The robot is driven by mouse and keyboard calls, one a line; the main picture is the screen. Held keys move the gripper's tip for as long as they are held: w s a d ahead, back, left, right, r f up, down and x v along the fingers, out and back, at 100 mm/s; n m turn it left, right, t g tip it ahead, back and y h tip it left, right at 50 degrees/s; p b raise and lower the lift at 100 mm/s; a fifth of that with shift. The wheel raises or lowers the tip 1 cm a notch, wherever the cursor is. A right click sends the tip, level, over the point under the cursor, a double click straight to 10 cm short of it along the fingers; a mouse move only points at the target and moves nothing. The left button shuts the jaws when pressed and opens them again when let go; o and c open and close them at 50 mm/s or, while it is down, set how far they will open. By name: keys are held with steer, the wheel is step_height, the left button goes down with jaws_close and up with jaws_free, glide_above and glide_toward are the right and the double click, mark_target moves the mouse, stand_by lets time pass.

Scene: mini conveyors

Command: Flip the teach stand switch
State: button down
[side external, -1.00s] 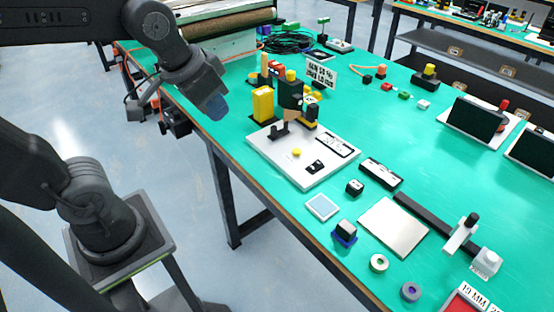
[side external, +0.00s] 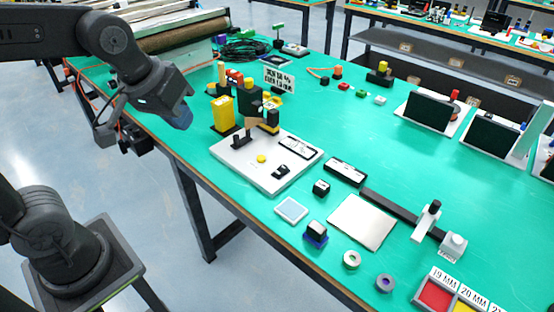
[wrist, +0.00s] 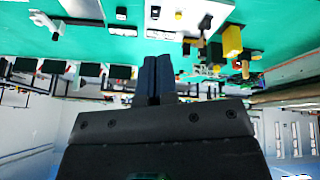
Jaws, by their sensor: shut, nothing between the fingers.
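A pale stand plate (side external: 240,164), which I take to be the teach stand, lies on the green table in the side view. It carries a yellow button (side external: 261,158), a small black switch-like part (side external: 281,171), a black upright piece and a label strip. The switch's position is too small to tell. The plate also shows upside down at the top of the wrist view (wrist: 190,5). My gripper (side external: 184,119) is left of the plate, off the table's near edge, touching nothing. In the wrist view its dark blue fingers (wrist: 156,60) are together and empty.
A yellow block (side external: 222,113) and a dark green post (side external: 249,101) stand behind the plate. A black labelled box (side external: 346,171), a small black cube (side external: 321,188) and a silver plate (side external: 361,222) lie to its right. A conveyor (side external: 180,37) is at the back left.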

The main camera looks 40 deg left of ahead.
steer(key=w+f+n+g, duration=0.1)
steer(key=w+f+n, duration=0.2)
steer(key=w+n, duration=0.7)
steer(key=n+g, duration=0.2)
steer(key=n, duration=0.2)
glide_above(283, 164)
steer(key=s, duration=0.3)
step_height(283, 164, down, 11)
steer(key=shift+s+r, duration=0.1)
steer(key=shift+r, duration=0.05)
steer(key=w+f, duration=0.1)
steer(key=f, duration=0.3)
steer(key=w+f, duration=0.1)
steer(key=f, duration=0.4)
steer(key=w+f, duration=0.1)
steer(key=f, duration=0.3)
steer(key=shift+f, duration=0.35)
steer(key=shift+w+f, duration=0.15)
steer(key=shift+f, duration=0.2)
steer(key=shift+s+r, duration=0.15)
steer(key=shift+s, duration=0.1)
